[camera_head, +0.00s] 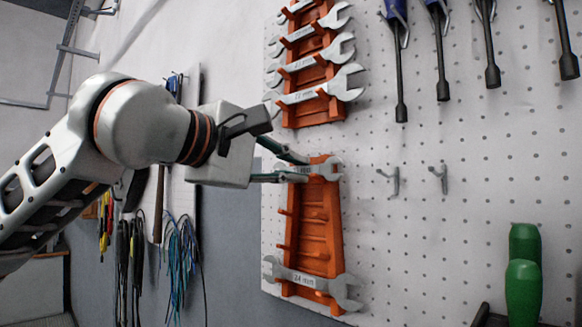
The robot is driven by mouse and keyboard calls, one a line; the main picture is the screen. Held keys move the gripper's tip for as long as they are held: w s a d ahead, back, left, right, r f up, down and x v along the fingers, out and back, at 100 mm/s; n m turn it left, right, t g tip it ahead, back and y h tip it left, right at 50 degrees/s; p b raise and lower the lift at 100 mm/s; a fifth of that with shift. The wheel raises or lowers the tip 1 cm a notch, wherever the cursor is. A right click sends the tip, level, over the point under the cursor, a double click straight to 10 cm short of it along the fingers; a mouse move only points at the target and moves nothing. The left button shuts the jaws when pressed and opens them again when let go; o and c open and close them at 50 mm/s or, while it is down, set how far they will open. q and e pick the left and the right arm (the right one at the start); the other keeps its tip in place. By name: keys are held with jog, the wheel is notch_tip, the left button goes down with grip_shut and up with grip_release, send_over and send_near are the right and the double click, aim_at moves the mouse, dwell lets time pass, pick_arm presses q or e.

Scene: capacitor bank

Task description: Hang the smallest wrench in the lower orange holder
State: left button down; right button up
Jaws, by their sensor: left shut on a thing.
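The lower orange holder (314,232) is fixed to the white pegboard and has several pairs of pegs. My left gripper (306,169) is at the top of this holder, shut on a small silver wrench (328,169). The wrench lies roughly level across the top of the holder, its open right end showing past the orange edge. My fingers hide part of its left half. I cannot tell whether it rests on the pegs. A larger wrench marked 24 mm (312,281) lies across the bottom of the same holder. My right gripper is not in view.
An upper orange holder (318,109) with several wrenches hangs just above. Blue-handled screwdrivers (438,40) hang at the upper right. Two empty metal hooks (393,182) are right of the lower holder. Green handles (523,285) stand at the lower right. Cables (182,250) hang at left.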

pick_arm(q)
jog(key=shift+d+f, duration=0.1)
jog(key=shift+f, duration=0.05)
jog(key=c, duration=2)
grip_release()
jog(key=shift+w+d, duration=0.15)
